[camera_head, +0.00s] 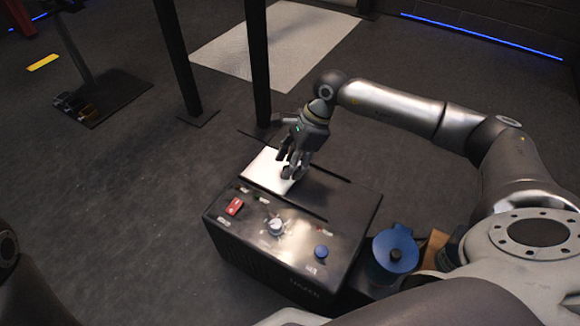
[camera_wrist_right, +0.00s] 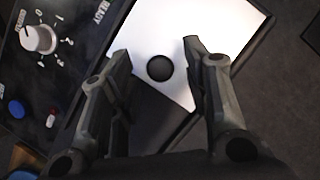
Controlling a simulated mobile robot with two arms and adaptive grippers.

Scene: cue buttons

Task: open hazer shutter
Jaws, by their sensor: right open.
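The hazer (camera_head: 350,213) is a black box on the floor in the head view. Its shutter (camera_head: 262,172) is a bright silver-white plate on the top, at the far left part. The plate also shows in the wrist view (camera_wrist_right: 150,35), with a round black knob (camera_wrist_right: 160,68) on it. My right gripper (camera_head: 291,169) is over the plate, pointing down. In the wrist view its open fingers (camera_wrist_right: 157,62) stand either side of the knob, with gaps showing. Whether they reach down to knob height I cannot tell. My left gripper is out of view.
The hazer's panel has a red switch (camera_head: 235,207), a white dial (camera_head: 276,226) and a blue button (camera_head: 321,251). A blue container (camera_head: 394,254) stands against the box's right side. Black posts (camera_head: 258,70) rise behind the box. The floor to the left is open.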

